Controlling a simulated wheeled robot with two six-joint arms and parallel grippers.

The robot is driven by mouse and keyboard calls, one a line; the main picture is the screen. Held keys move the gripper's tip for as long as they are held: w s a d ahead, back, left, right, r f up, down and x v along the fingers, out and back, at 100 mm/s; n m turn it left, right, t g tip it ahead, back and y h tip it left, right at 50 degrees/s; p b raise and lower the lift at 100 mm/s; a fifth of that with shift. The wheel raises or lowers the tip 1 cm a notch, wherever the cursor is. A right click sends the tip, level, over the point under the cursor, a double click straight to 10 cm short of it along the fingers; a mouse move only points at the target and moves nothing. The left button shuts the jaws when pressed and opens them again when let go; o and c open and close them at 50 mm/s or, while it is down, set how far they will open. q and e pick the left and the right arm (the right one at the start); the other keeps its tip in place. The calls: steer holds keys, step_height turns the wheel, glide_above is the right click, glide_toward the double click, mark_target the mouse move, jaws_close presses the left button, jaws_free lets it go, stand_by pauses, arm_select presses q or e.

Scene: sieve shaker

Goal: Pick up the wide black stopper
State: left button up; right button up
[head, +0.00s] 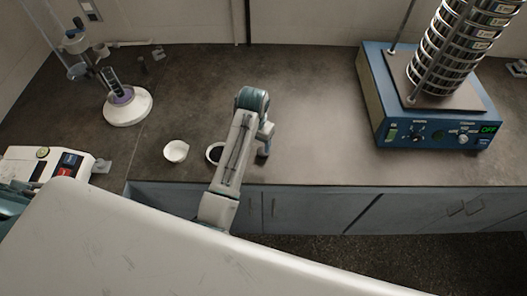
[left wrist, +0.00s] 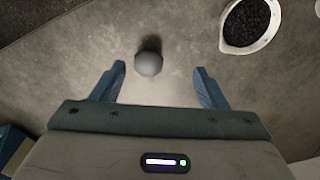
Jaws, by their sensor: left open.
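My left gripper (head: 264,143) points down over the front part of the bench, and its fingers are open and empty. In the left wrist view my left gripper (left wrist: 161,68) has its two blue fingers spread. A small round grey stopper-like piece (left wrist: 148,64) lies on the bench between the fingertips, nearer the left one, with a dark shadow behind it. It looks grey rather than black, so I cannot be sure it is the wide black stopper. I cannot make this piece out in the head view, where my arm may hide it. My right gripper is not in view.
A white bowl of black grains (left wrist: 248,24) sits close by, partly behind my arm in the head view. A white bowl (head: 176,151) is left of it. The blue sieve shaker (head: 427,132) stands right; a white round-based device (head: 128,112) stands left.

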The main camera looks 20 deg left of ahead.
arm_select(q)
steer(key=w+d+r, duration=0.2)
steer(key=w+r, duration=0.1)
steer(key=p, duration=0.2)
glide_above(263, 151)
steer(key=shift+m, duration=0.3)
steer(key=f, duration=0.5)
steer(key=shift+w+d, duration=0.3)
steer(key=shift+w, duration=0.05)
steer(key=f, duration=0.1)
steer(key=f+p, duration=0.1)
steer(key=f, duration=0.1)
steer(key=f+p, duration=0.1)
steer(key=shift+s+a+f, duration=0.25)
steer(key=shift+s, duration=0.15)
steer(key=shift+f, duration=0.4)
steer(key=shift+w, duration=0.1)
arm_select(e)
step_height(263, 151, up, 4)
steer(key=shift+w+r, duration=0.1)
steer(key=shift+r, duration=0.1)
arm_select(q)
steer(key=c, duration=1.1)
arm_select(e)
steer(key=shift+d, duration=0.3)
